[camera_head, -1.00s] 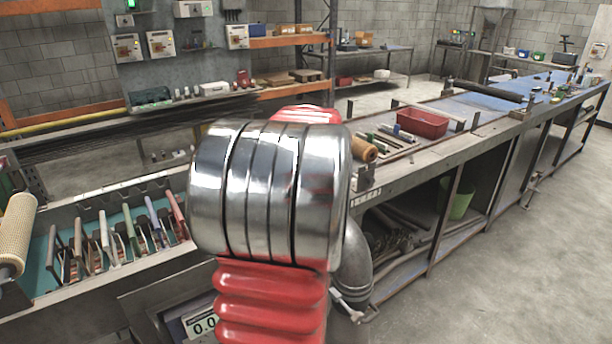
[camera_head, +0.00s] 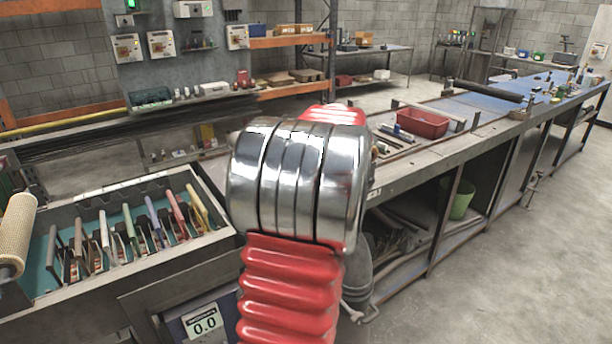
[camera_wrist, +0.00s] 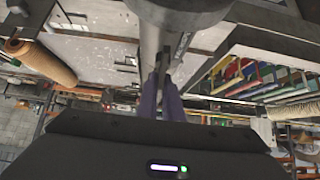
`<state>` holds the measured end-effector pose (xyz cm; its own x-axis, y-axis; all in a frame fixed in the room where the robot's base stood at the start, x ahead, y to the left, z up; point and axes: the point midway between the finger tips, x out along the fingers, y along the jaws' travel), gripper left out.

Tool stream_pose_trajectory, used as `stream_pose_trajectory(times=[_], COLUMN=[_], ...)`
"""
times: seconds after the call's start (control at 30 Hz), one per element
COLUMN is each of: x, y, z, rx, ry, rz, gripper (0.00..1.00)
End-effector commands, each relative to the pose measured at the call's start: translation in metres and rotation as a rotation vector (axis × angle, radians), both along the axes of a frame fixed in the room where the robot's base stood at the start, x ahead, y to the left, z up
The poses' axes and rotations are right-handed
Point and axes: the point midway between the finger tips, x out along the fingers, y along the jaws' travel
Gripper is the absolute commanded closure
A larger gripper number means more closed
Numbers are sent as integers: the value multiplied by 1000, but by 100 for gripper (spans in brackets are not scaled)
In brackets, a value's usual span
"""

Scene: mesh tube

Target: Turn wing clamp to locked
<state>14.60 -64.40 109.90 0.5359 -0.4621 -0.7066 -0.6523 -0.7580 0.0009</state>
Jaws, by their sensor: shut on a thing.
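In the wrist view my gripper (camera_wrist: 162,98) shows two purple fingers close together. They are shut on a thin grey metal part, which I take to be the wing clamp (camera_wrist: 165,62). It sits beside a pale upright post, just below a large grey cylinder (camera_wrist: 180,12). The clamp's exact angle is hard to make out. In the head view my red and silver arm fills the middle and hides both the gripper and the clamp.
A tray of colour-handled tools (camera_head: 125,240) stands at the left, with a mesh tube (camera_head: 15,235) at its left end. A long bench with a red bin (camera_head: 422,123) runs to the back right. The floor at the right (camera_head: 530,260) is clear.

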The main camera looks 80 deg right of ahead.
Motion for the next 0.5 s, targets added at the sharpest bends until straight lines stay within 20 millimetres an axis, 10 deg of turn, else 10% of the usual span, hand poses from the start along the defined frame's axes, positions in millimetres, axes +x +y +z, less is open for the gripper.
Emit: stream_pose_trajectory(times=[0.37, 0.5], x=[1, 1], y=[0, 0], z=[0, 0], rx=[-1, 0], ry=[-1, -1], rz=[6, 5], gripper=[100, 84])
